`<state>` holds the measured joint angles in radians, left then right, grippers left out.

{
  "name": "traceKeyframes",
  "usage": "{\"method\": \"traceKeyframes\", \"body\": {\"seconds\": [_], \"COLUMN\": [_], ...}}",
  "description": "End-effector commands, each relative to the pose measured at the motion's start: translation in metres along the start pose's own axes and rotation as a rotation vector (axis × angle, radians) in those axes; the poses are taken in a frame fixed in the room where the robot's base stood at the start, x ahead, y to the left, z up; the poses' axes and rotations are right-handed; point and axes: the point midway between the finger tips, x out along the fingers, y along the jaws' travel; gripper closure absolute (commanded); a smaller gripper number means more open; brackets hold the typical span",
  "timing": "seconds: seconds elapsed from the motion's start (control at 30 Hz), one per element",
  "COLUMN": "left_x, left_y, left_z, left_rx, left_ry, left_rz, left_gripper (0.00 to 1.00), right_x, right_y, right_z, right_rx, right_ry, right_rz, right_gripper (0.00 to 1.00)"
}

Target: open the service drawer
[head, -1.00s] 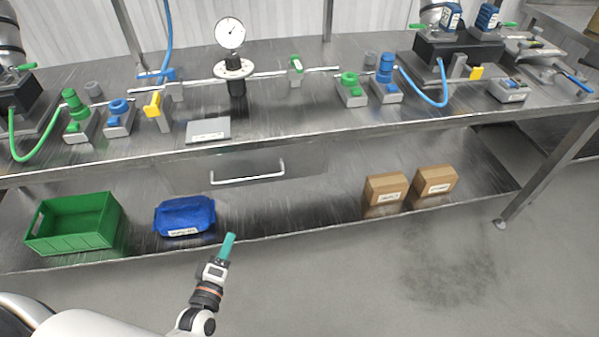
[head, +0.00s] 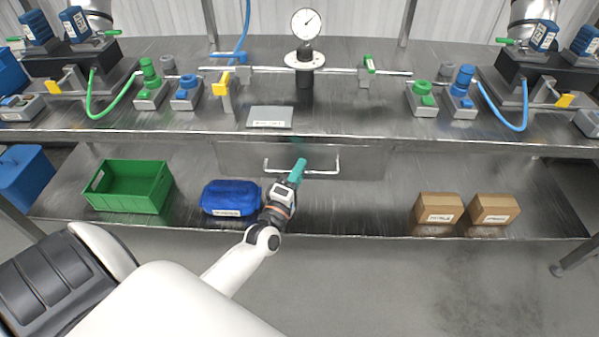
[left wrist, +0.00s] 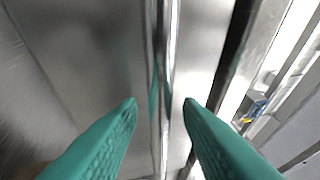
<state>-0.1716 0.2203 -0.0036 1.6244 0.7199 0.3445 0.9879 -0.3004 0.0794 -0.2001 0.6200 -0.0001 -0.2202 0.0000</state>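The service drawer (head: 350,162) is a grey steel front under the worktop, and it looks shut. Its silver bar handle (head: 325,172) runs across the front; it also shows in the left wrist view (left wrist: 163,65) as a bright bar. My left gripper (head: 300,166) is in front of the left half of the handle in the head view. In the left wrist view its two teal fingers (left wrist: 160,103) are apart, with the bar lying between their tips. I cannot tell whether the fingers reach around the bar. My right gripper is not in view.
On the lower shelf stand a green crate (head: 98,202), a blue bag (head: 230,193) beside my left arm, and two cardboard boxes (head: 438,208) at right. The worktop front edge (head: 420,143) overhangs above the drawer.

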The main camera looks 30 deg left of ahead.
Motion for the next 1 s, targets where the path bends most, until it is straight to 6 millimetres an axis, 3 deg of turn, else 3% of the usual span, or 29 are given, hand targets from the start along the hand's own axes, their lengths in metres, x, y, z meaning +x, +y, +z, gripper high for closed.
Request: {"method": "traceKeyframes", "body": {"seconds": [0.33, 0.53, 0.57, 1.0], "left_x": [0.0045, 0.0043, 0.0043, 0.0002], "left_y": [0.0003, 0.0003, 0.0003, -0.0004], "left_z": [-0.0001, -0.0001, -0.0002, -0.002], "left_rx": [0.0, 0.0, 0.0, 0.0], "left_ry": [0.0, 0.0, 0.0, 0.001], "left_rz": [0.001, 0.001, 0.001, 0.003], "left_gripper": [0.68, 0.99, 1.0, 1.0], "right_x": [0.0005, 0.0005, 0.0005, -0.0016], "right_y": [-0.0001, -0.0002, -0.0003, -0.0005], "right_z": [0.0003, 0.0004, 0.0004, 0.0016], "right_rx": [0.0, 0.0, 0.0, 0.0], "right_ry": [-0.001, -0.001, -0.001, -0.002], "right_rz": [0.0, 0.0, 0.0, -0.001], "right_gripper": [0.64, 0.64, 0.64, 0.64]}}
